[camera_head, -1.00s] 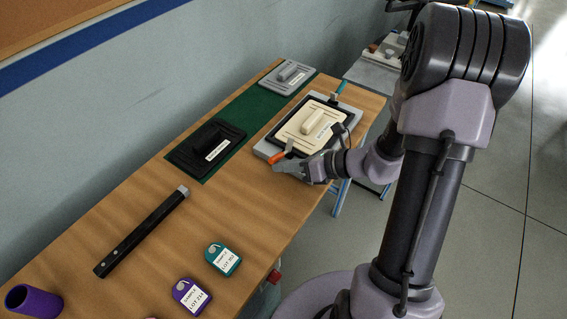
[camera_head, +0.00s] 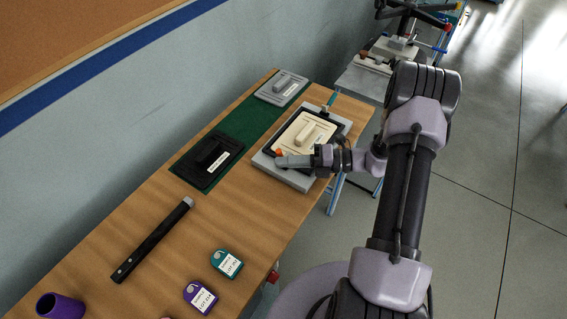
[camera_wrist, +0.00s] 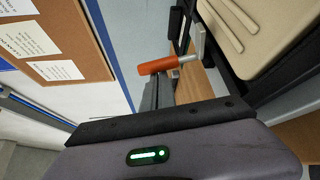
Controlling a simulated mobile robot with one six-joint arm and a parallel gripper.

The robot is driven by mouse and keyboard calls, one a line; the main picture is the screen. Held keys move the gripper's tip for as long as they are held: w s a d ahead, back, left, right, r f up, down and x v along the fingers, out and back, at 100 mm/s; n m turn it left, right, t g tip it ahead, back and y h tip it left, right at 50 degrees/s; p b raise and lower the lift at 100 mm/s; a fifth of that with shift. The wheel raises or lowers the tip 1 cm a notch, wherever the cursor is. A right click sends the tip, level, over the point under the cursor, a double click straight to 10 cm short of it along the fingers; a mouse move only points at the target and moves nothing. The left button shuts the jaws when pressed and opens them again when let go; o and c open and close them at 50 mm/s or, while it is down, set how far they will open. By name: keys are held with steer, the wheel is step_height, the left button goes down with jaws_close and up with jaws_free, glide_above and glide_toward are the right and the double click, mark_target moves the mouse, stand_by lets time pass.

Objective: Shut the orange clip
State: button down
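The orange clip (camera_head: 279,153) is at the near left edge of the grey fixture (camera_head: 290,176), which carries a cream plate (camera_head: 293,140) in a black frame. In the wrist view the clip's orange handle (camera_wrist: 158,66) sticks out sideways from a metal arm beside an upright metal piece. My gripper (camera_head: 280,161) is at the clip, its fingers just in front of the handle in the head view. In the wrist view the grey fingers (camera_wrist: 157,93) are close together below the handle, with nothing visible between them. Whether they touch the handle is unclear.
A teal clip (camera_head: 331,98) is at the fixture's far edge. A black plate (camera_head: 209,156) and a grey plate (camera_head: 281,87) lie on a green mat (camera_head: 241,121). A dark rod (camera_head: 152,240), teal tag (camera_head: 227,263), purple tag (camera_head: 200,297) and purple cup (camera_head: 60,307) lie nearer.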

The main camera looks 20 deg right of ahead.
steer(key=shift+w+d+r+m+y, duration=0.15)
steer(key=shift+w+d+m+y, duration=0.25)
steer(key=shift+m, duration=0.4)
steer(key=shift+d+r, duration=0.1)
steer(key=shift+d, duration=0.1)
steer(key=shift+w, duration=0.1)
steer(key=shift+d, duration=0.1)
